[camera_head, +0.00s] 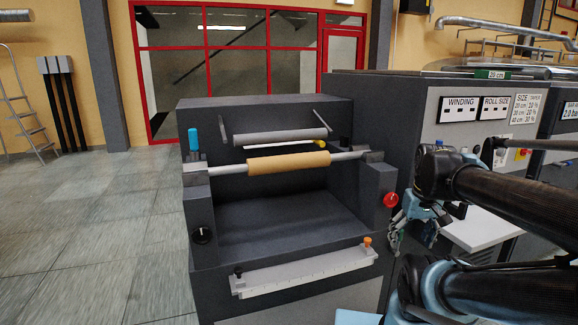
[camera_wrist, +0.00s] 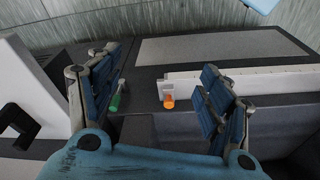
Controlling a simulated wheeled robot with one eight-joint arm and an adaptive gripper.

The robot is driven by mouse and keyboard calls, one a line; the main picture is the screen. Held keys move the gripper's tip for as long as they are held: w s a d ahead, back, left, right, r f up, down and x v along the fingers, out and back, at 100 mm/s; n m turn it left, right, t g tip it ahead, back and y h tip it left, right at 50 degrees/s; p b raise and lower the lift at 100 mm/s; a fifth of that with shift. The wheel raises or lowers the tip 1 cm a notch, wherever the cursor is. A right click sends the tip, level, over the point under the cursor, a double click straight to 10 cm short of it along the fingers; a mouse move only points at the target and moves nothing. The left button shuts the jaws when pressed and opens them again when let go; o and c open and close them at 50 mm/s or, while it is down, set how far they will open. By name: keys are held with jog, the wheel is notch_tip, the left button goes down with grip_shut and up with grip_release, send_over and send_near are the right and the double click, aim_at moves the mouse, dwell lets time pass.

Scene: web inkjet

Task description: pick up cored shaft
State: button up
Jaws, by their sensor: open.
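The cored shaft is a silver bar (camera_head: 229,169) with a brown cardboard core (camera_head: 288,162) around its middle. It lies level across the dark grey winding machine (camera_head: 290,212), its ends resting at the two side posts. My gripper (camera_head: 415,232) is to the right of the machine and apart from the shaft, partly hidden by my arm. In the wrist view my gripper (camera_wrist: 163,95) shows two blue-padded fingers spread wide with nothing held between them. The shaft is not visible in the wrist view.
A grey roller (camera_head: 280,136) sits behind the shaft.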

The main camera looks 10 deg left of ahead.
jog(key=w+a+r+n+g+y, duration=0.3)
jog(key=w+a+r+n, duration=1.3)
jog(key=w+a+r, duration=0.6)
jog(key=n+g, duration=0.1)
jog(key=n, duration=0.5)
send_near(289, 162)
jog(key=w+d+r, duration=0.2)
jog(key=w+r, duration=0.2)
jog(key=r, duration=0.1)
jog(key=shift+y, duration=0.3)
jog(key=x, duration=1.6)
jog(key=shift+f, duration=0.25)
jog(key=shift+c, duration=0.2)
jog(key=shift+s, duration=0.1)
grip_shut()
